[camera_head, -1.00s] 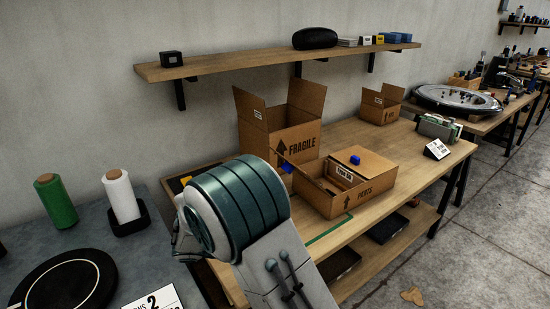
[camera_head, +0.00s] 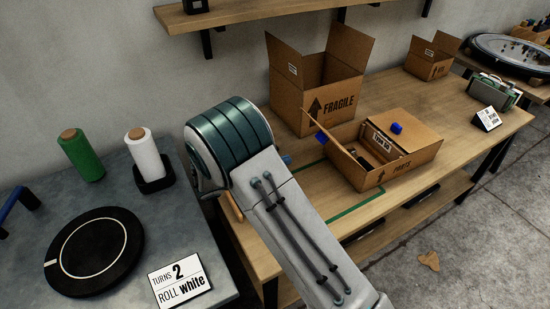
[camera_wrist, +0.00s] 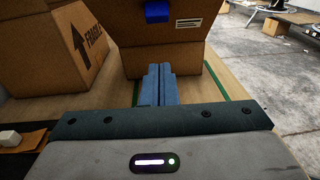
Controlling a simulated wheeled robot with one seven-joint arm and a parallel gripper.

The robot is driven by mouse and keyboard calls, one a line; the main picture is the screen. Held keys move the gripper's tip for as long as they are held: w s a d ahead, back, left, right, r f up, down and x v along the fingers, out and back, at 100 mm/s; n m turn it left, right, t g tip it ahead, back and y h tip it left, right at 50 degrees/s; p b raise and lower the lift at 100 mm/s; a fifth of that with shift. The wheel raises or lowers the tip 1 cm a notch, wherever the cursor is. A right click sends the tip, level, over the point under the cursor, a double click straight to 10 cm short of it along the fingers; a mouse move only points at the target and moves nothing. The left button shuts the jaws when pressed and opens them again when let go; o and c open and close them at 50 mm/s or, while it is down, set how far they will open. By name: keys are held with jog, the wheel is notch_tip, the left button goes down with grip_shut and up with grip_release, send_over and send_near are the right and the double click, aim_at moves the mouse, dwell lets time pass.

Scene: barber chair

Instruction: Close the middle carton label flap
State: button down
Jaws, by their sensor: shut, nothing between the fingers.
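The middle carton, marked PARTS (camera_head: 400,166), sits on the wooden bench. Its left flap (camera_head: 345,155) stands open, tilted outward, with a blue tab (camera_head: 321,138) on it. Its right flap (camera_head: 411,132) lies flat over the top, with another blue tab (camera_head: 396,127); a white label (camera_head: 382,142) shows inside. In the wrist view a flap with a small label (camera_wrist: 188,22) and a blue tab (camera_wrist: 157,11) rises ahead. My gripper (camera_wrist: 154,72) is shut and empty, low in front of the carton; contact is unclear. Its blue tip (camera_head: 287,159) barely shows in the head view, left of the carton.
The tall open FRAGILE carton (camera_head: 333,103) stands behind, left of my fingers in the wrist view. A smaller open carton (camera_head: 428,66) is farther right. A wall shelf (camera_head: 270,17) hangs above. Bare bench lies in front of the PARTS carton.

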jog(key=w+d+r+p, duration=0.1)
jog(key=w+d+r, duration=0.1)
jog(key=w+d, duration=0.2)
jog(key=d, duration=0.3)
jog(key=shift+d+r, duration=0.2)
jog(key=shift+d, duration=0.1)
jog(key=shift+a+r, duration=0.1)
jog(key=shift+r, duration=0.05)
